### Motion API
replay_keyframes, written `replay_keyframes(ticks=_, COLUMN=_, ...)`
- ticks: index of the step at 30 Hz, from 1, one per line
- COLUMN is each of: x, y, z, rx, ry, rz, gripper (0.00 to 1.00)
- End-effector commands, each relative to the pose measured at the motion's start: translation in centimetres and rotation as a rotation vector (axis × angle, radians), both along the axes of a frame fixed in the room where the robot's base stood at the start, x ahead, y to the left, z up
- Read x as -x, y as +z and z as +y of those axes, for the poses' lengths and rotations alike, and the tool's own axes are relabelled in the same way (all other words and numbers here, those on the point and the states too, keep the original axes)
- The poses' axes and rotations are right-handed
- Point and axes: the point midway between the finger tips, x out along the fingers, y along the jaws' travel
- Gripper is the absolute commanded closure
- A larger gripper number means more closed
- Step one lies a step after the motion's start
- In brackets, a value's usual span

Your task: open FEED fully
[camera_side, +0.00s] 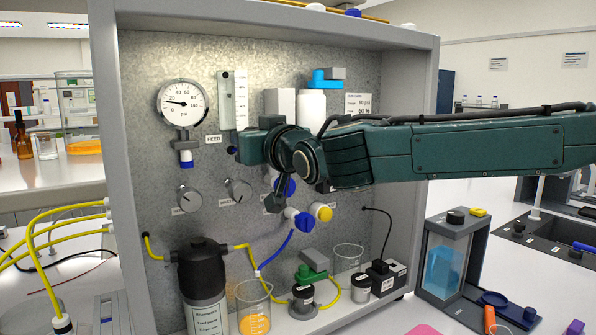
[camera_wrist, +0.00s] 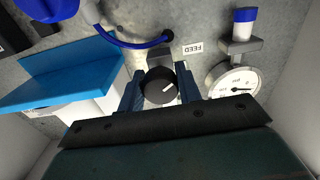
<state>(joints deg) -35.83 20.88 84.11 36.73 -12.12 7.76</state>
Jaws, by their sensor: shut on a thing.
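The FEED knob (camera_wrist: 160,86) is black and round with a white pointer line, and it shows in the wrist view close to the FEED label (camera_wrist: 192,48). My gripper (camera_wrist: 158,90) has one finger on each side of the knob and is shut on it. In the wrist view the pointer line slants up and to the right. In the side view my gripper (camera_side: 246,149) is at the panel, just right of the FEED label (camera_side: 213,139), and the knob is hidden behind it.
The pressure gauge (camera_side: 183,103) is left of the label, its needle low on the scale; it also shows in the wrist view (camera_wrist: 235,85). Beakers (camera_side: 253,304) stand below.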

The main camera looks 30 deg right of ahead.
Motion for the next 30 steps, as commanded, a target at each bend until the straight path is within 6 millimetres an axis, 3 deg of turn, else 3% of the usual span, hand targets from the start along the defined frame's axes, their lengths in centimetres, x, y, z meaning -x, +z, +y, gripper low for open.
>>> replay_keyframes(ticks=11, x=0.01, y=0.03, z=-0.1, rx=0.177, ry=-0.003, rz=0.001, gripper=0.89)
replay_keyframes(ticks=30, x=0.02, y=0.11, z=-0.17, rx=0.751, ry=-0.002, rz=-0.001, gripper=0.89)
